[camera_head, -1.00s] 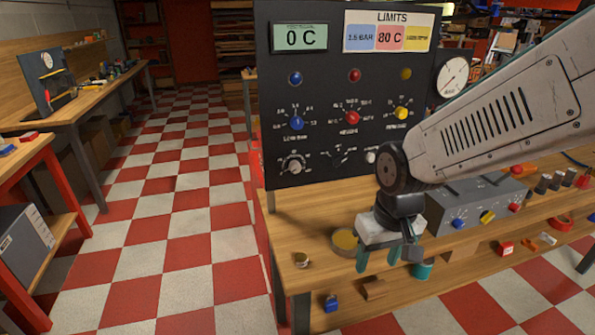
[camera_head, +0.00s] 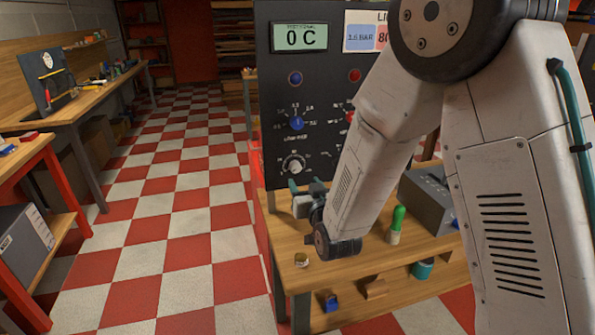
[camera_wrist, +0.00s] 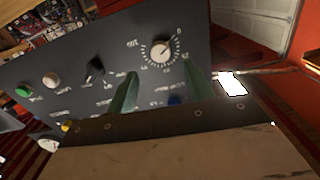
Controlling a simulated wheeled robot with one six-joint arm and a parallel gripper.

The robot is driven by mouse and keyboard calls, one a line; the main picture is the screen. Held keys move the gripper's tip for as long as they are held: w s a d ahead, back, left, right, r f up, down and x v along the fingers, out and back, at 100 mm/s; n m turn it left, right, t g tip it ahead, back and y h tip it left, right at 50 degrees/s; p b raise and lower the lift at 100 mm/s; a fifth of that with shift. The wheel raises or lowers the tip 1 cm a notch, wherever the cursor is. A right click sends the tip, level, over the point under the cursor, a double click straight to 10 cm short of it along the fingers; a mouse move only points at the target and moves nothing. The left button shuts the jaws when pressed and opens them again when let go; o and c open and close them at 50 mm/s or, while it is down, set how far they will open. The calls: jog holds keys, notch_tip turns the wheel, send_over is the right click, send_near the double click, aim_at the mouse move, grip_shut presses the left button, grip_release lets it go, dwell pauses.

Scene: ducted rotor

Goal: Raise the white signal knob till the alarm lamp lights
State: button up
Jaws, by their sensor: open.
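The white knob (camera_head: 294,163) sits low on the dark upright panel (camera_head: 268,130). In the wrist view the white knob (camera_wrist: 160,51) shows its round face and a numbered dial, its pointer towards the 0 side. My gripper (camera_head: 307,185) is just below and right of it in the head view. In the wrist view my gripper (camera_wrist: 160,72) is open and empty, its two green fingers apart, with the knob just beyond and between the tips. I cannot tell contact. A blue lamp (camera_head: 295,78) and a red lamp (camera_head: 354,76) look unlit; which is the alarm lamp is unclear.
A blue knob (camera_head: 297,123) is above the white knob. A display (camera_head: 300,37) reads 0 C. In the wrist view a black knob (camera_wrist: 95,70) and a green button (camera_wrist: 22,90) are left. A green-topped bottle (camera_head: 396,225) and a grey box (camera_head: 428,200) stand on the bench.

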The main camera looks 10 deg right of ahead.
aim_at(297, 168)
jog(key=w, duration=0.2)
jog(key=w+a, duration=0.1)
jog(key=w, duration=0.4)
jog(key=shift+w+a+r, duration=0.15)
jog(key=shift+w, duration=0.15)
jog(key=c, duration=1)
